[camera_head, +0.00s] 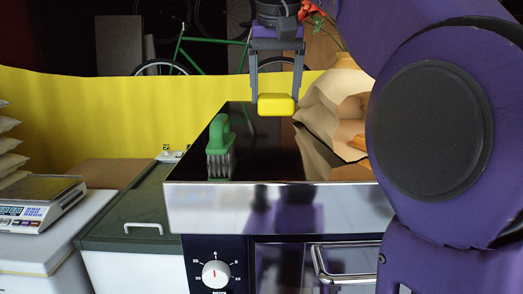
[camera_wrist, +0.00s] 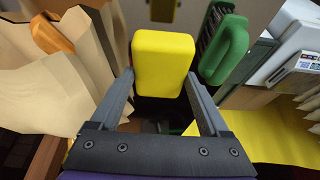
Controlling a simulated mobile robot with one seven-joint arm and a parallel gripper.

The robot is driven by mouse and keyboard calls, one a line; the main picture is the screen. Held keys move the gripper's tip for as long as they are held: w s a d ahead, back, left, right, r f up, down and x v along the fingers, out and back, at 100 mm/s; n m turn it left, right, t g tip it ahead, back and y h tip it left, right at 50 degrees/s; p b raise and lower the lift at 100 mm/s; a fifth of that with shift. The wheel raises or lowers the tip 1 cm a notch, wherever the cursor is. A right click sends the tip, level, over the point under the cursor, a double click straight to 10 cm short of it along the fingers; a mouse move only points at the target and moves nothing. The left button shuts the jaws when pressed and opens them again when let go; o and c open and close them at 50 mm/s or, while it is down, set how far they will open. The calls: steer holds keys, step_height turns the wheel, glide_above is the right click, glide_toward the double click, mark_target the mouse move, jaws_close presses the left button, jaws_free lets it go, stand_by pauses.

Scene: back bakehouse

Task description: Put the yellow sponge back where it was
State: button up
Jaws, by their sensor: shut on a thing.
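The yellow sponge (camera_head: 276,104) is a small rounded block held between the fingertips of my gripper (camera_head: 276,92). In the head view it hangs low in front of the yellow wall, over the dark glossy top of the oven unit (camera_head: 262,160). I cannot tell whether it is clear of that top. In the wrist view the sponge (camera_wrist: 163,64) sits between the two fingers of my gripper (camera_wrist: 163,88).
A green-handled brush (camera_head: 219,140) stands on the dark top to the left of the sponge. A paper bag (camera_head: 335,110) stands close to the right. A scale (camera_head: 38,203) and a green-lidded bin (camera_head: 125,215) are further left. The dark top's front middle is bare.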

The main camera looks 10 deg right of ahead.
mark_target(277, 99)
step_height(277, 99, down, 5)
steer(key=shift+s+b, duration=0.15)
steer(key=shift+b, duration=0.95)
steer(key=shift+f+b, duration=0.8)
steer(key=shift+f, duration=1.6)
steer(key=o, duration=1)
steer(key=shift+o, duration=0.2)
steer(key=shift+r, duration=0.1)
steer(key=p+v, duration=0.3)
steer(key=v, duration=0.9)
steer(key=shift+p, duration=0.35)
